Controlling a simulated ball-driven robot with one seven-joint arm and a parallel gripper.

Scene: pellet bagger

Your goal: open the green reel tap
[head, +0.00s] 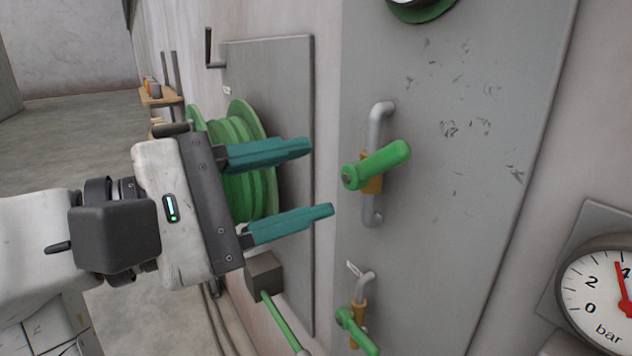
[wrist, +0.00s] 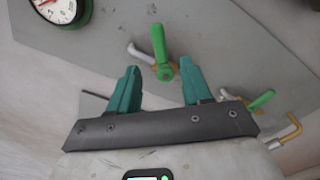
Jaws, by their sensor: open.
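A tap with a green lever handle (head: 385,162) and a brass body sits on a grey bent pipe on the wall panel. In the wrist view the green handle (wrist: 158,42) shows ahead of and between my fingers. A second green-handled tap (head: 356,330) is lower on the panel, and it shows at right in the wrist view (wrist: 262,99). I cannot read which is the reel tap. My gripper (head: 320,180) is open, with teal fingers, empty, left of the upper tap and apart from it.
A green hose reel (head: 240,115) on a grey wall plate (head: 295,80) stands behind my fingers. A grey box (head: 264,275) with a green hose is below. A pressure gauge (head: 605,290) is at right. Open floor (head: 70,130) lies to the left.

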